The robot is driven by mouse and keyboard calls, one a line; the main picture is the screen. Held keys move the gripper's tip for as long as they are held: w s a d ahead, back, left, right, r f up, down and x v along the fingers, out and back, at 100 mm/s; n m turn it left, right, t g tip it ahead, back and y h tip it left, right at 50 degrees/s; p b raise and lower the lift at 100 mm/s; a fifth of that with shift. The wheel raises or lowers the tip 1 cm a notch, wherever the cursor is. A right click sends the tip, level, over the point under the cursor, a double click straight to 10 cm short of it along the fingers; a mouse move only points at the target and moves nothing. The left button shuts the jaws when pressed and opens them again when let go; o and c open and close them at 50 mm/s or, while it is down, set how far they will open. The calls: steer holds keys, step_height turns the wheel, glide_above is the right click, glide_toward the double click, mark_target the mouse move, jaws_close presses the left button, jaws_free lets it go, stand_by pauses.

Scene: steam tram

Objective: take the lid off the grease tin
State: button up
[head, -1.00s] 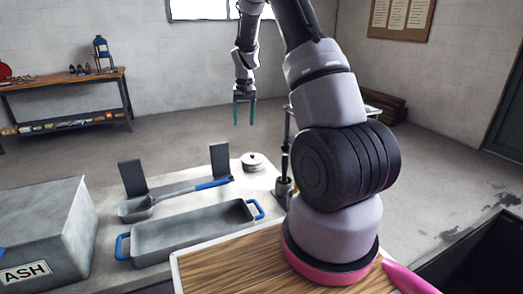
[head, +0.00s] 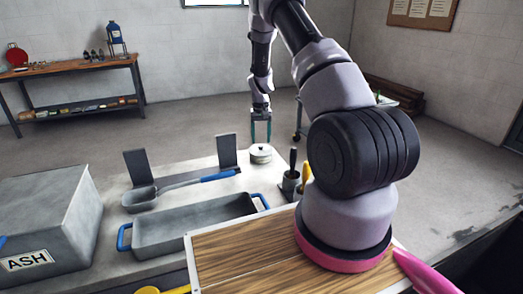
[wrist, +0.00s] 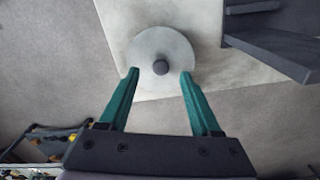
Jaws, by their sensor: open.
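The grease tin (head: 261,158) is a small, pale round tin near the back right corner of the light bench top. Its lid (head: 261,148) is on it and has a dark knob. In the wrist view the lid (wrist: 147,46) shows from above, with its round knob (wrist: 160,67) in the middle. My gripper (head: 261,140) is open and empty, pointing down above the tin. In the wrist view its green fingertips (wrist: 159,73) lie to either side of the knob, with a gap on both sides. I cannot tell how far above the knob they are.
A blue-handled shovel (head: 185,184) rests on dark uprights (head: 139,166) left of the tin. A blue-handled tray (head: 190,230) lies in front. A dark cup (head: 290,183) with tools stands right of the tin. The ASH box (head: 45,220) is at left.

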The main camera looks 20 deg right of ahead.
mark_target(261, 146)
step_height(261, 146, down, 3)
jaws_close()
step_height(261, 146, up, 10)
steer(key=shift+r, duration=0.2)
stand_by(0.5)
steer(key=shift+a+r, duration=0.1)
steer(key=shift+r, duration=0.15)
steer(key=shift+r, duration=1.45)
steer(key=shift+r, duration=0.15)
steer(key=shift+a, duration=0.1)
